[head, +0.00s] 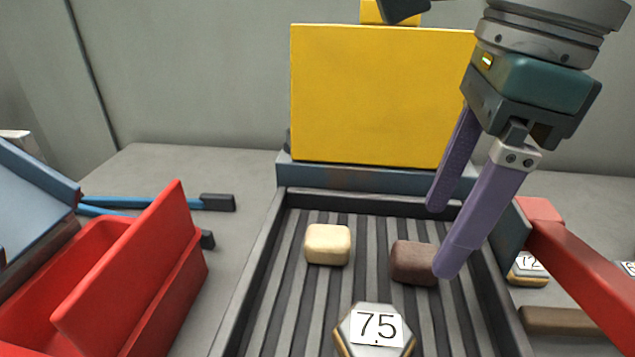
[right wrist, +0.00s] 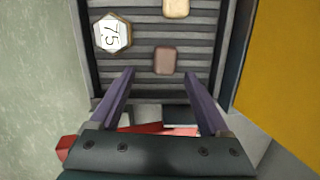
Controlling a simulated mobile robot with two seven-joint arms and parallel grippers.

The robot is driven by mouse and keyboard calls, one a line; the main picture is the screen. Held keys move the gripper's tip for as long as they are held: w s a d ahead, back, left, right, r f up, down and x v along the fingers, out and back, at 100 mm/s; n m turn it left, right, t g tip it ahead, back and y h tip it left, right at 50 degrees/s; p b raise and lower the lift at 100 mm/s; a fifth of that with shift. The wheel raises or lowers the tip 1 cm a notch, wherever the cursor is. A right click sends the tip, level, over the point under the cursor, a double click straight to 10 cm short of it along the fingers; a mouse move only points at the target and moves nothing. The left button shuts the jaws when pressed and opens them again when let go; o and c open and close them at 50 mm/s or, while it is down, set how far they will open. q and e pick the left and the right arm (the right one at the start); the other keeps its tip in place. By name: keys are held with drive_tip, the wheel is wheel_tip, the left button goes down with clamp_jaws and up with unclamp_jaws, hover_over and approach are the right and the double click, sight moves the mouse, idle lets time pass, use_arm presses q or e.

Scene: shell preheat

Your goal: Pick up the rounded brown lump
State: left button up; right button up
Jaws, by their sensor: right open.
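The rounded brown lump (head: 412,262) rests on the ribbed floor of the dark tray (head: 262,262), right of a cream lump (head: 328,245). In the right wrist view the brown lump (right wrist: 165,60) lies ahead of the fingertips, roughly between their lines. My right gripper (head: 440,240) is open and empty, above the right part of the tray. In the head view one purple finger covers the lump's right edge. The wrist view (right wrist: 166,75) shows the lump outside the jaws. My left gripper is not in view.
A hexagonal weight marked 75 (head: 375,330) lies in the tray's front. A yellow panel (head: 380,95) stands behind the tray. A red open box (head: 120,285) and blue-handled tongs (head: 150,203) are left. A red bar (head: 580,265) is right, near another hexagonal weight (head: 528,270).

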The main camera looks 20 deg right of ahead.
sight(419, 252)
drive_tip(key=f, duration=0.3)
drive_tip(key=w+f, duration=0.1)
drive_tip(key=shift+w+a+f, duration=0.1)
drive_tip(key=shift+a+f, duration=0.2)
drive_tip(key=shift+f, duration=0.1)
clamp_jaws()
